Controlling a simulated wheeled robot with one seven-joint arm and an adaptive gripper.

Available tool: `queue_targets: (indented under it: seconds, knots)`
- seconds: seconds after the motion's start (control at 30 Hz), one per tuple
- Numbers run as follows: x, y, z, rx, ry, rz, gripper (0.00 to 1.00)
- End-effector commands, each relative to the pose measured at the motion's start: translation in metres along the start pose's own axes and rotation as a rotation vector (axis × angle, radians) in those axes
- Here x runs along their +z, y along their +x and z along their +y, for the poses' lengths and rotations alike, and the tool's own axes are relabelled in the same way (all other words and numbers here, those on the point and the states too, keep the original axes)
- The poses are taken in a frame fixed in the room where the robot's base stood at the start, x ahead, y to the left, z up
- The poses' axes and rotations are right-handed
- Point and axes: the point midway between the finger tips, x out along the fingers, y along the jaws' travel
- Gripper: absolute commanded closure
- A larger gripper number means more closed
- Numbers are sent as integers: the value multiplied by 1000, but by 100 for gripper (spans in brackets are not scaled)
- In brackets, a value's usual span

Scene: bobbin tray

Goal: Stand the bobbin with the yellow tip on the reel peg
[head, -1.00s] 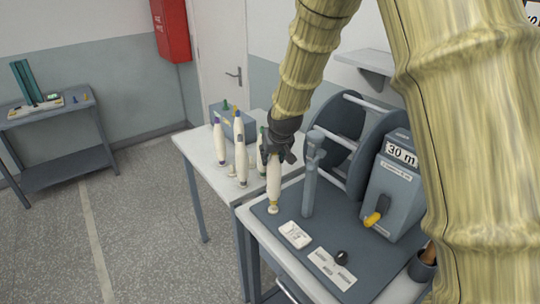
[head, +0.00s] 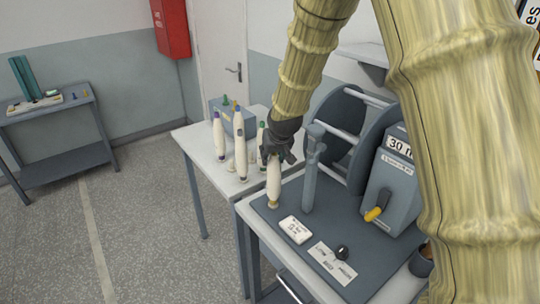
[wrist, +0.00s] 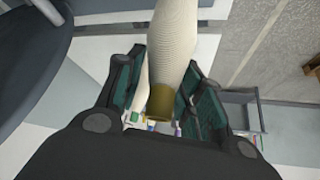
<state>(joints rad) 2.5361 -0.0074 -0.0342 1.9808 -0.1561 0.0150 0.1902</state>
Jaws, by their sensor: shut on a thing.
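My gripper (head: 275,153) is shut on a cream bobbin (head: 273,183), which is upright over the left part of the dark mat. In the wrist view the bobbin (wrist: 178,40) lies between the two fingers, and its near end has a dull yellow tip (wrist: 160,103). In the head view my fingers hide the tip. The bobbin's tan foot (head: 273,204) is at or just above the mat; I cannot tell whether it touches. A reel peg is not clearly visible under it.
A grey post (head: 311,172) stands close right of the bobbin. The reel (head: 350,140) and grey counter box (head: 388,185) are behind it. A white card (head: 296,229) lies in front. Several bobbins stand on the white table (head: 205,172) at left.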

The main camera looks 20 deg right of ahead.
Motion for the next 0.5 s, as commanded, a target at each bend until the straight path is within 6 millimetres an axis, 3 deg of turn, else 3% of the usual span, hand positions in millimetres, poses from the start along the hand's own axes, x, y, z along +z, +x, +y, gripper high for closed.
queue_targets:
  seconds: [0.4, 0.43, 0.5]
  knots:
    - [6, 8, 0, 0, 0, 0, 100]
    - [5, 8, 0, 0, 0, 0, 61]
    - [5, 8, 0, 0, 0, 0, 49]
